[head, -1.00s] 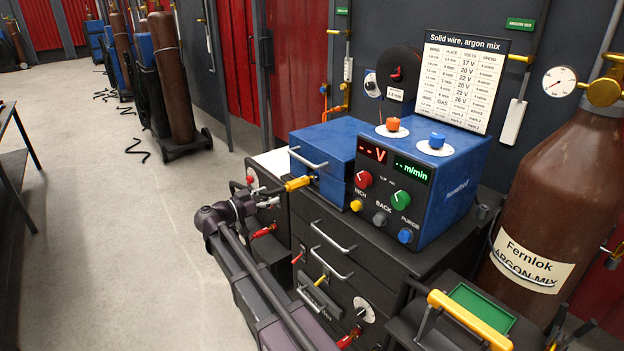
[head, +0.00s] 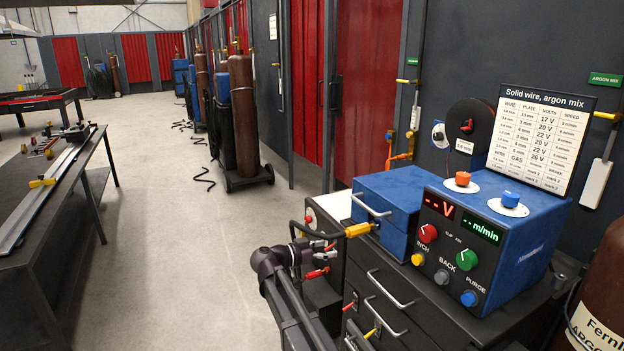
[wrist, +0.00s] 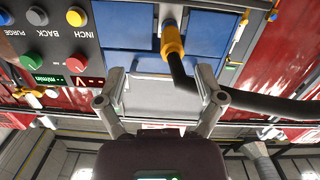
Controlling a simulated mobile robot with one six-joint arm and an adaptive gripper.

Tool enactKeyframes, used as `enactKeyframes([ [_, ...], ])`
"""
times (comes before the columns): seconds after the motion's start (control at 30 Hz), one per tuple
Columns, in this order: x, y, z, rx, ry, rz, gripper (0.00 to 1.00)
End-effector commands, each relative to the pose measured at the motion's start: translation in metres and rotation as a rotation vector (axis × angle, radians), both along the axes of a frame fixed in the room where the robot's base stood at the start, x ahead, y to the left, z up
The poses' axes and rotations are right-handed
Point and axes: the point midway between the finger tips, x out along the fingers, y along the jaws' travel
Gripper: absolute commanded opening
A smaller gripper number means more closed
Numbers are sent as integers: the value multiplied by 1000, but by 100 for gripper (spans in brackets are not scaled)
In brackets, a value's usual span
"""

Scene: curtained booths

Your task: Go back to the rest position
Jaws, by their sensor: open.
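My gripper (wrist: 162,92) is open and nothing is between its fingers. In the head view my gripper (head: 318,258) is beside the left front of the dark drawer cabinet (head: 385,300), partly hidden among cables and red clips. In the wrist view its fingers spread in front of the blue wire feeder box (wrist: 130,40), which also shows in the head view (head: 388,205). Whether the fingers touch anything is unclear.
A blue welding machine (head: 540,235) with knobs stands on the cabinet, a settings chart (head: 540,135) behind it. A brown gas cylinder (head: 605,270) is at right. A dark workbench (head: 50,220) stands at left. The pale floor aisle (head: 190,240) between is clear.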

Motion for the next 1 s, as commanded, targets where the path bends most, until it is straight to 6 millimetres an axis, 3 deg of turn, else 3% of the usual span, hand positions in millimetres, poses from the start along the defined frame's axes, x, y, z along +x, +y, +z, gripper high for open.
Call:
enactKeyframes([
  [0.3,-55,-61,-60,216,405,-3,87],
  [0.5,-95,-84,-100,390,671,74,87],
  [0.73,-144,-95,-136,594,928,241,87],
  [1.0,-195,-88,-161,797,1126,519,87],
])
